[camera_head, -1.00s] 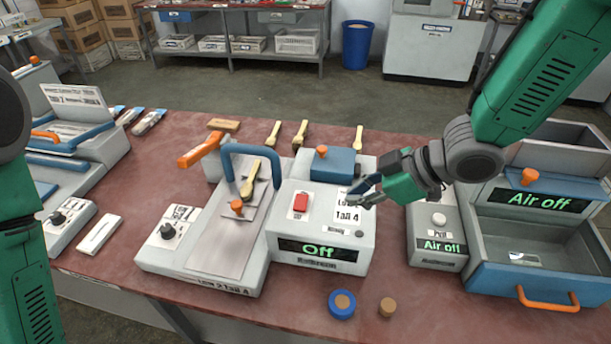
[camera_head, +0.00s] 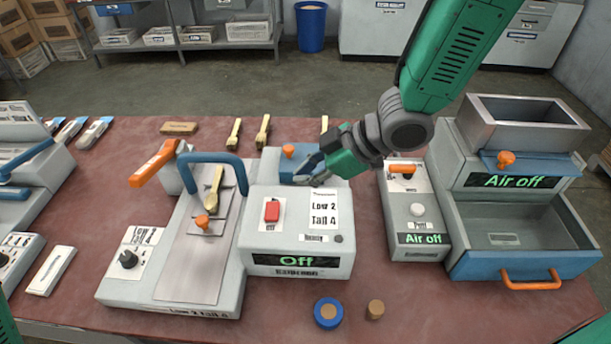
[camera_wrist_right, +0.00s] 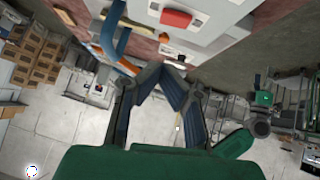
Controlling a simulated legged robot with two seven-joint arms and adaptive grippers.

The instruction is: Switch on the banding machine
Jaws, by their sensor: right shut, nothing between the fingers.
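A grey machine (camera_head: 345,262) with a lit green "Off" display stands at the middle of the table. I take it to be the banding machine, but its name plate is too small to read. A red switch (camera_head: 272,211) sits on its top, left of a "Low 2 Tail 4" label (camera_head: 325,208); it also shows in the wrist view (camera_wrist_right: 176,18). My right gripper (camera_head: 308,168) is shut and empty over the machine's back, behind and right of the switch. Its fingers (camera_wrist_right: 165,68) are apart from the switch in the wrist view. My left gripper is out of view.
A blue handle (camera_head: 212,158) and an orange lever (camera_head: 155,165) rise left of the switch. Right stand an "Air off" box (camera_head: 415,225) and a bin unit (camera_head: 525,250). A blue roll (camera_head: 328,313) lies in front.

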